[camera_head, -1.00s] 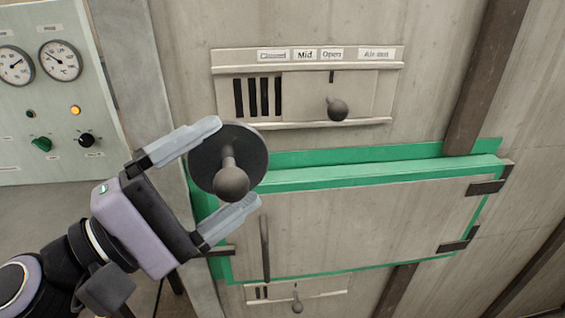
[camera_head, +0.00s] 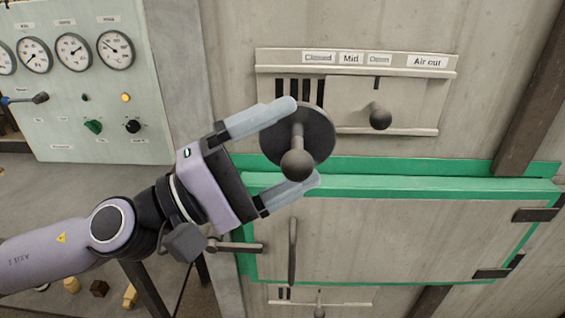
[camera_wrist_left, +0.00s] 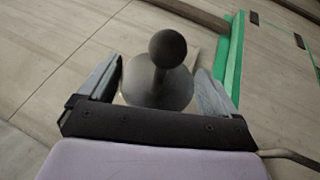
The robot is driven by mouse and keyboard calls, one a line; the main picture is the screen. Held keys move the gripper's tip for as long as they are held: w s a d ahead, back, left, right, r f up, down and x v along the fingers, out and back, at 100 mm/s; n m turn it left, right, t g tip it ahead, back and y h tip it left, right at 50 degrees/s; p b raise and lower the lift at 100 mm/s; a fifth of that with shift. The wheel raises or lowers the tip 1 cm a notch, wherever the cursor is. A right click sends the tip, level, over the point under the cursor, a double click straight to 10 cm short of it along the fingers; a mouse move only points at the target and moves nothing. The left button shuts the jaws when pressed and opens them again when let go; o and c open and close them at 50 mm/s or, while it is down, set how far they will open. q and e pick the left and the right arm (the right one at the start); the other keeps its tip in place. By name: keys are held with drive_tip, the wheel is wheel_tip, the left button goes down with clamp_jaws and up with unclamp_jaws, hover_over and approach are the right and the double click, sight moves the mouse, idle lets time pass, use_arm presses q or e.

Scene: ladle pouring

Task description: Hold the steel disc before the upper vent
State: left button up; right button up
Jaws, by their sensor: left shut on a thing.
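The dark steel disc (camera_head: 322,139), with a ball-ended handle facing me, is held by my left gripper (camera_head: 305,144). The gripper is shut on it, one finger at each side of the disc. In the head view the disc overlaps the lower part of the upper vent's (camera_head: 294,89) dark slots; the slot tops show above it. The gap between disc and vent cannot be told. In the left wrist view the disc (camera_wrist_left: 150,97) sits between both fingers and hides the vent behind it. My right gripper is not in view.
The upper vent's slider knob (camera_head: 380,117) is right of the disc. A green-framed door (camera_head: 400,235) with a handle (camera_head: 293,250) lies below, above a lower vent (camera_head: 345,296). A gauge panel (camera_head: 85,110) stands left. Small blocks (camera_head: 99,288) lie at bottom left.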

sight(287, 175)
use_arm(q)
drive_tip(key=shift+w+b, duration=0.4)
drive_tip(key=shift+w, duration=0.55)
drive_tip(key=shift+w+r+b, duration=0.1)
drive_tip(key=shift+w+b, duration=1.25)
drive_tip(key=shift+w, duration=1.35)
idle(2.1)
drive_tip(key=s+p, duration=0.2)
drive_tip(key=s, duration=0.1)
drive_tip(key=shift+s+r+p, duration=0.1)
drive_tip(key=shift+s+p, duration=0.2)
drive_tip(key=shift+s, duration=0.05)
drive_tip(key=s+p, duration=0.1)
drive_tip(key=s, duration=0.5)
drive_tip(key=shift+s, duration=1.2)
